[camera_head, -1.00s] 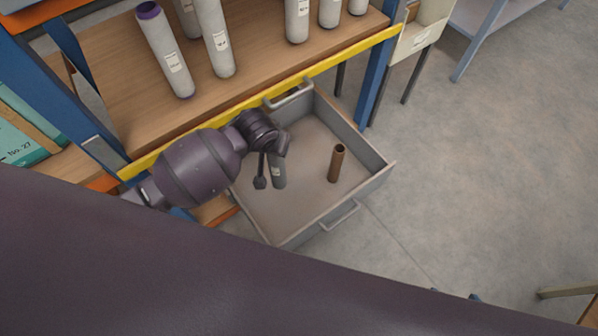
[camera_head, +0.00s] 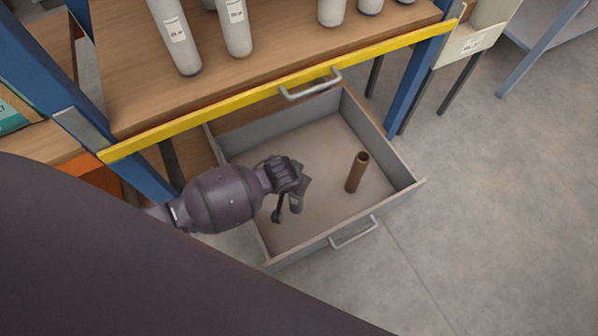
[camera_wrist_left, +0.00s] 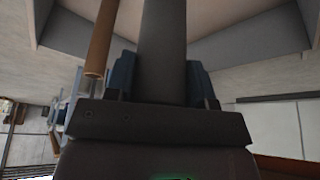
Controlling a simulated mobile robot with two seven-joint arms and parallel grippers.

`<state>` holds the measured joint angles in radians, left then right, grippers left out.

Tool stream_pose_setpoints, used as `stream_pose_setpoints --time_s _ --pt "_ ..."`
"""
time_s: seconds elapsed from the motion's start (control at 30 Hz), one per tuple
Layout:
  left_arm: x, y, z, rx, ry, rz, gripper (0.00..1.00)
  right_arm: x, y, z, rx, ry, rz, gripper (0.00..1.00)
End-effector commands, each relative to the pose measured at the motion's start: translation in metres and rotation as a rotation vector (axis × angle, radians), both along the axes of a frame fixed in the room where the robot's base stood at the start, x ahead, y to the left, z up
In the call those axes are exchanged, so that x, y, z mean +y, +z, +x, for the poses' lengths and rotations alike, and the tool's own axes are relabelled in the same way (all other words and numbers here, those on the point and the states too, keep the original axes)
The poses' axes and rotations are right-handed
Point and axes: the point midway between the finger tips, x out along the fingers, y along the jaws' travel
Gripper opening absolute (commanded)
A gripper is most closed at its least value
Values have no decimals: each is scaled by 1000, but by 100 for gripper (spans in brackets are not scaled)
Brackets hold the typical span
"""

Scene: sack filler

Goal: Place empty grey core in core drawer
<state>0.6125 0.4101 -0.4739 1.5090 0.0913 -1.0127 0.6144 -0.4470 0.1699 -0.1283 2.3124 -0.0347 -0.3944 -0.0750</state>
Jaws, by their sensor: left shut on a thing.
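The grey core (camera_head: 297,201) is held upright or nearly so in my left gripper (camera_head: 288,205), over the left part of the open core drawer (camera_head: 384,214). In the left wrist view the grey core (camera_wrist_left: 164,50) stands between the two fingers of my left gripper (camera_wrist_left: 162,82), which is shut on it. The arm hides part of the core in the head view. I cannot tell whether its lower end touches the drawer floor. My right gripper is not in view.
A yellow-edged shelf (camera_head: 245,105) with several white rolls is behind. Drawer floor is free between the cores.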

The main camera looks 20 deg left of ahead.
Motion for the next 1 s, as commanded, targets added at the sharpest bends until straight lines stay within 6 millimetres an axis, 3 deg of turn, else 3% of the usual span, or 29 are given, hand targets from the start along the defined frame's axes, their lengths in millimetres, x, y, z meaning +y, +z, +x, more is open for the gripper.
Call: stream_pose_setpoints --time_s 0.03,0.1,0.37,0.67,1.0 --pt "0 -19 -5 14 -1 1 15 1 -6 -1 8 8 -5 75" --pt "0 -29 -5 11 -1 0 15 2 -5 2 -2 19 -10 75" --pt "0 -39 -1 1 0 -1 15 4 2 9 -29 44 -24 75" --pt "0 -79 -4 9 0 0 15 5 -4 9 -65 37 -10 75" --pt "0 -78 0 -1 0 -1 15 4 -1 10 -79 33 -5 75"
